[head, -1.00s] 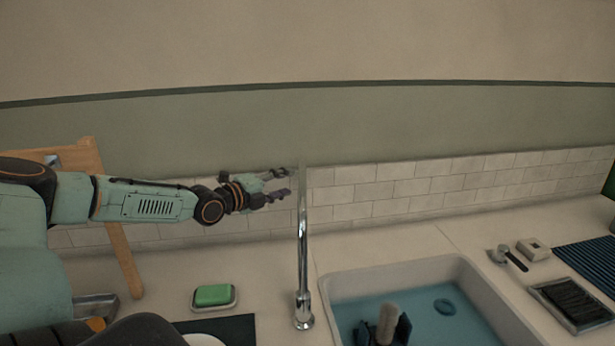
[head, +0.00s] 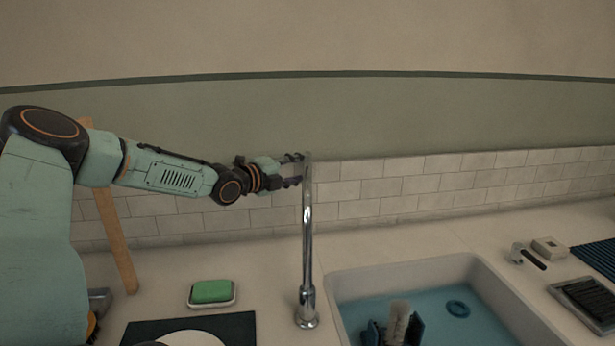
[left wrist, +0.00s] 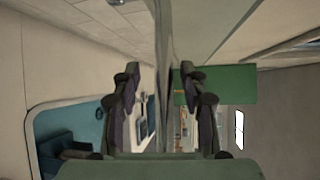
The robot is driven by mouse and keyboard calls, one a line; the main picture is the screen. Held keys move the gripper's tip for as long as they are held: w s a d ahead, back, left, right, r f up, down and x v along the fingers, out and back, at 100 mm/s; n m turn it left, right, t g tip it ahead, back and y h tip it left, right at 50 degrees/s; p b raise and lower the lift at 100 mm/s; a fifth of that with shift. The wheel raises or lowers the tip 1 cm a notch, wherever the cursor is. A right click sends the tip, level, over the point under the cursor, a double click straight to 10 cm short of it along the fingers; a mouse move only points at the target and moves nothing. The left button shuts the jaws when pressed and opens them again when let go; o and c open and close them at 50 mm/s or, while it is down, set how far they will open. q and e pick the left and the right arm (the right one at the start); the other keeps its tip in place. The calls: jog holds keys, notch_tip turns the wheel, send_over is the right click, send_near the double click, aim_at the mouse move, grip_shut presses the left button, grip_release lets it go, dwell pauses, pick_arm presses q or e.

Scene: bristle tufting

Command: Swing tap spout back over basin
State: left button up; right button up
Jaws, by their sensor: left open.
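The chrome tap (head: 307,240) stands upright on the counter just left of the basin (head: 340,288). Its upper part reaches up in front of the tiled wall; which way the spout points is hard to tell from here. My left gripper (head: 298,170) is open at the upper part of the tap, with its fingertips beside or around it. In the left wrist view, a blurred grey upright strip, likely the tap (left wrist: 162,50), runs between the open fingers of my left gripper (left wrist: 160,78). I cannot tell whether they touch. My right gripper is out of view.
The basin holds blue water, a dark blue ring (head: 458,309) and a dark object with a pale cylinder (head: 398,322). A green soap bar (head: 212,291) lies left of the tap, near a dark mat (head: 240,328). A dark tray (head: 588,300) is at right.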

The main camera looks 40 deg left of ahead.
pick_arm(q)
jog(key=shift+w+d+r+b, duration=0.1)
jog(key=shift+w+d+b, duration=0.2)
jog(key=shift+w+b, duration=0.45)
jog(key=shift+w+f, duration=0.25)
jog(key=shift+w, duration=0.7)
jog(key=shift+s+r, duration=0.2)
jog(key=shift+s, duration=0.05)
jog(key=shift+s+r, duration=0.1)
jog(key=shift+s, duration=0.05)
jog(key=shift+c, duration=0.9)
jog(key=shift+w+f, duration=0.2)
jog(key=shift+w, duration=0.05)
jog(key=c, duration=0.4)
grip_shut()
jog(key=shift+f, duration=0.1)
